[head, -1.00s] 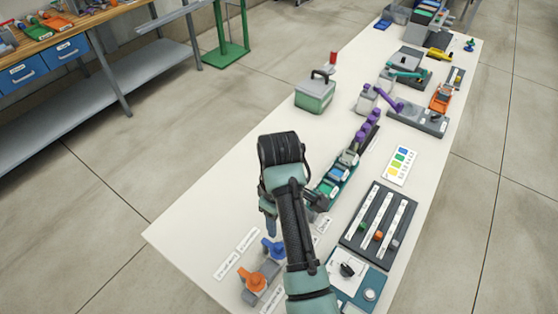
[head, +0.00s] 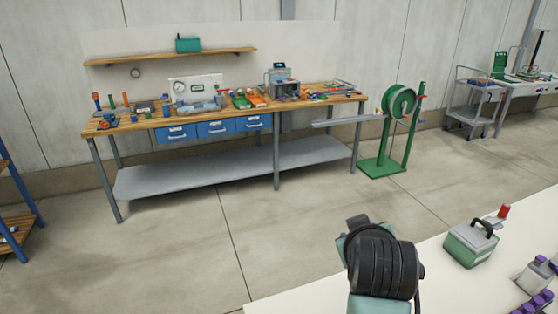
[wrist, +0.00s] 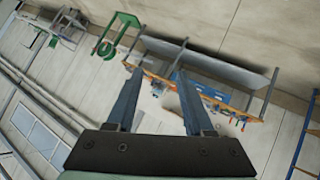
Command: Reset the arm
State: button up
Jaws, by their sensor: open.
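My gripper (wrist: 157,78) shows in the wrist view with its two blue-grey fingers apart and nothing between them. The wrist view is tilted and looks across open space toward the wooden workbench, which appears upside down beyond the fingertips. In the head view my black and teal arm rises at the bottom, by the near end of the white table (head: 291,303). The fingers cannot be made out in the head view.
The workbench (head: 130,127) with blue drawers stands by the wall, and a green hose reel (head: 398,103) stands to its right. A green-and-grey box (head: 470,246) and purple-topped parts (head: 534,274) sit on the white table. The floor between is clear.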

jog(key=s+a+r+t, duration=0.1)
jog(key=a+r+t, duration=0.2)
jog(key=r, duration=0.5)
jog(key=s+a+r+m+t, duration=0.1)
jog(key=a+r+t, duration=0.2)
jog(key=r, duration=0.5)
jog(key=s+a+r+t, duration=0.1)
jog(key=a+r+t, duration=0.3)
jog(key=r, duration=0.5)
jog(key=s+a+r+m+t+y, duration=0.1)
jog(key=s+a+r+t, duration=0.1)
jog(key=s+r, duration=0.5)
jog(key=s+a+r+t+y, duration=0.1)
jog(key=s+a+r+t, duration=0.1)
jog(key=s+r+t, duration=0.2)
jog(key=s+r, duration=0.3)
jog(key=shift+s+a+r+m+t, duration=0.3)
jog(key=shift+a+r+m, duration=0.05)
jog(key=shift+m, duration=0.05)
